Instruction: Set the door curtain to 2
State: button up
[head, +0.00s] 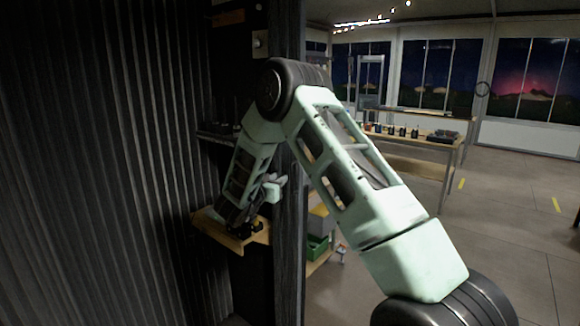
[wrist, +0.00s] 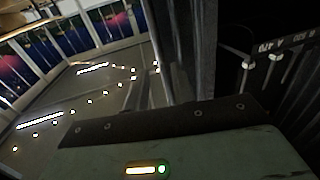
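My gripper (head: 245,218) is at the lower end of my folded arm in the head view, close to a small wooden shelf (head: 212,226) by a dark post. Its fingertips are dark and blend into the shadow, so I cannot tell whether it is open or shut. A dark ribbed surface (head: 110,160) fills the left of the head view; I cannot tell if it is the door curtain or a wall. In the wrist view, a dark panel (wrist: 285,75) at the right carries white marks and small lettering. I cannot make out a setting marked 2.
The dark post (head: 290,200) stands right behind my arm. A green bin (head: 317,247) sits on a low shelf beyond it. A long table (head: 455,150) with several small items stands at the back right. The grey floor (head: 500,250) at the right is mostly open.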

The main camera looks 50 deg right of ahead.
aim_at(291, 170)
jog(key=p+x, duration=0.3)
jog(key=x, duration=0.7)
jog(key=shift+d, duration=0.2)
grip_shut()
